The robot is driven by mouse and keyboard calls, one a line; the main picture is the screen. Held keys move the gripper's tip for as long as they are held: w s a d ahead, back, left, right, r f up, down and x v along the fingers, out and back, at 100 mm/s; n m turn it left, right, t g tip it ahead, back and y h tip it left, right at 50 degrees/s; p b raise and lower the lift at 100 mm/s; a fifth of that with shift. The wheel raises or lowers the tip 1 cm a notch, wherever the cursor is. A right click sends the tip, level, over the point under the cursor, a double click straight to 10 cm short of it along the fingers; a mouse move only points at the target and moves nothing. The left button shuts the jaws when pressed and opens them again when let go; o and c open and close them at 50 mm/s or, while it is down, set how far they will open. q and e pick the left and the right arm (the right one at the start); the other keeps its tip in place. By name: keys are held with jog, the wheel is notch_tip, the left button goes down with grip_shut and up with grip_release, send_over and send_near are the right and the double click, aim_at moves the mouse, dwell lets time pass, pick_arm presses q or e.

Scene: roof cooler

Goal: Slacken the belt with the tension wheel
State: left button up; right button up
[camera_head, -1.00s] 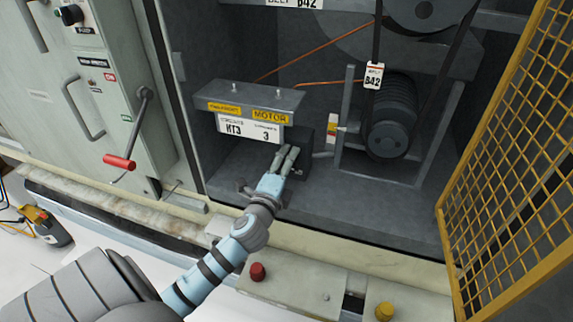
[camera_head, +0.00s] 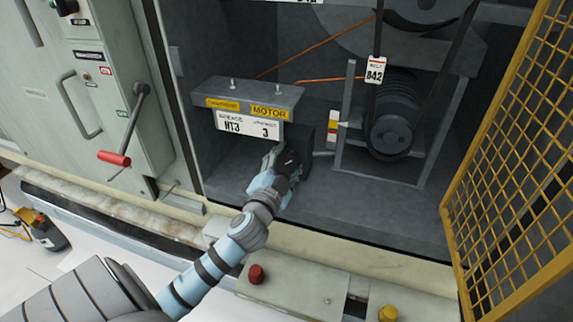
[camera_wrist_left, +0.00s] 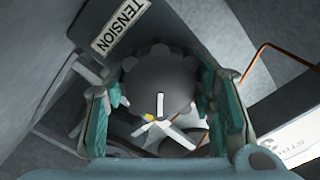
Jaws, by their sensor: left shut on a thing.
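The tension wheel (camera_wrist_left: 160,82) is a dark grey lobed knob with a white mark, in the middle of the left wrist view. A plate reading TENSION (camera_wrist_left: 121,27) is beside it. My left gripper (camera_head: 276,162) has its fingers on either side of the wheel and is shut on it, low in the cabinet under the motor sign (camera_head: 250,123). The gripper hides the wheel in the head view. The dark belt (camera_head: 377,35) with a B42 tag (camera_head: 375,70) runs down to the ribbed motor pulley (camera_head: 393,120). My right gripper is not in view.
A yellow mesh door (camera_head: 510,165) stands open at the right. Red (camera_head: 256,274) and yellow (camera_head: 387,313) knobs are on the front ledge.

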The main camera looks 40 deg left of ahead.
pick_arm(q)
jog(key=n+b, duration=0.1)
jog(key=n, duration=0.2)
jog(key=shift+f+n, duration=0.1)
jog(key=shift+n, duration=0.2)
jog(key=shift+n+b, duration=0.35)
jog(key=shift+n, duration=1.35)
jog(key=o, duration=1.2)
jog(key=shift+s, duration=0.1)
jog(key=v, duration=1.2)
